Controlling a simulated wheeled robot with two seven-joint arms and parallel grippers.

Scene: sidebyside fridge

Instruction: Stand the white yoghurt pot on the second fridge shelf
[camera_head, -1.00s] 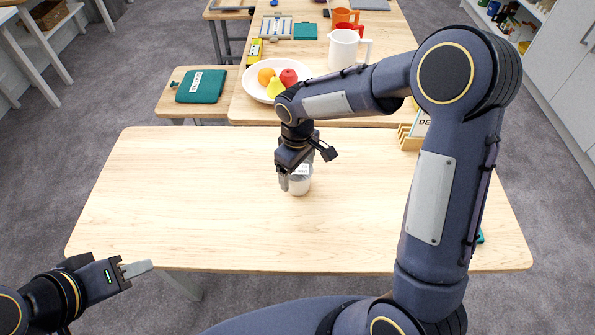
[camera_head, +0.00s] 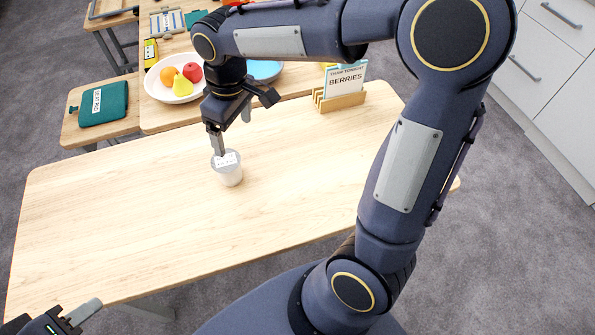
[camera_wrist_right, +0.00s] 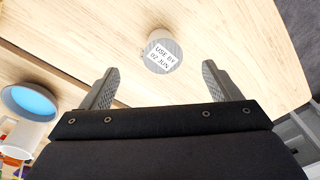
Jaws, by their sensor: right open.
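The white yoghurt pot (camera_head: 230,174), with a pale lid and a printed use-by label, stands upright on the light wooden table. In the right wrist view the pot (camera_wrist_right: 162,52) lies beyond the fingertips, centred between them, with no finger on it. My right gripper (camera_head: 232,129) is open and empty, just above and behind the pot in the head view. Its two fingers also show wide apart in the right wrist view (camera_wrist_right: 158,80). My left gripper (camera_head: 82,314) is at the bottom left, away from the pot; its jaw opening is unclear. No fridge shelf is in view.
The table (camera_head: 120,210) is bare around the pot. A wooden card holder (camera_head: 340,101) with a "BERRIES" card stands at its back right. Behind are a white fruit bowl (camera_head: 160,92), a blue-topped round item (camera_head: 264,70) and a green case (camera_head: 103,103). White drawers (camera_head: 560,70) stand at right.

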